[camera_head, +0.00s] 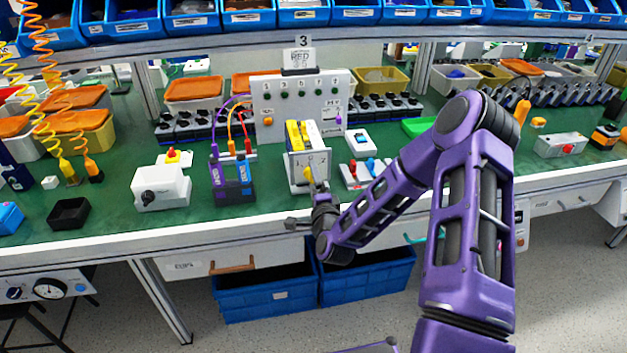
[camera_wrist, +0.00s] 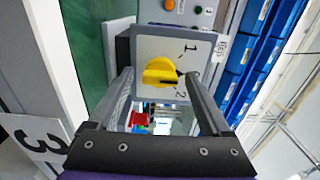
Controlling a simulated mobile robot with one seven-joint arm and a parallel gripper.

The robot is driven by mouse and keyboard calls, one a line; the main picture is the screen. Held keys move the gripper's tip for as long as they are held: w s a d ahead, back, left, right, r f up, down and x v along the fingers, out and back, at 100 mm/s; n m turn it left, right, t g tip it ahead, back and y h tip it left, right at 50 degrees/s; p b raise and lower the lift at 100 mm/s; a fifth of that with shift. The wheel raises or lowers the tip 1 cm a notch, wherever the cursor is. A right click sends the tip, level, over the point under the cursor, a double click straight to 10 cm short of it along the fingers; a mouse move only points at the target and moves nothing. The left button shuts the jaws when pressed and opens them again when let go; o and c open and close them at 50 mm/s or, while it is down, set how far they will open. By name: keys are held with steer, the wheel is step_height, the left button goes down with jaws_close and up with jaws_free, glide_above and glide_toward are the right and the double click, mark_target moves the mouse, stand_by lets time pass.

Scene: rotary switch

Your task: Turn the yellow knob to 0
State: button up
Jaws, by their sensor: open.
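The yellow knob (camera_wrist: 160,72) sits on a pale switch face (camera_wrist: 150,48) of a box that stands upright near the bench's front edge. In the head view the knob (camera_head: 308,174) is partly covered by my gripper (camera_head: 317,188). My gripper, seen in the wrist view (camera_wrist: 159,76), is open, with one finger on each side of the knob. I cannot tell whether the fingers touch it.
A dark block with purple handles (camera_head: 232,180) stands left of the switch box, with a white box (camera_head: 162,187) farther left. A small box with red and blue knobs (camera_head: 362,172) stands to the right. A panel (camera_head: 270,110) rises behind.

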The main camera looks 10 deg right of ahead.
steer(key=s+p, duration=0.4)
steer(key=s, duration=1.3)
steer(key=shift+s+p, duration=0.2)
steer(key=shift+p, duration=0.1)
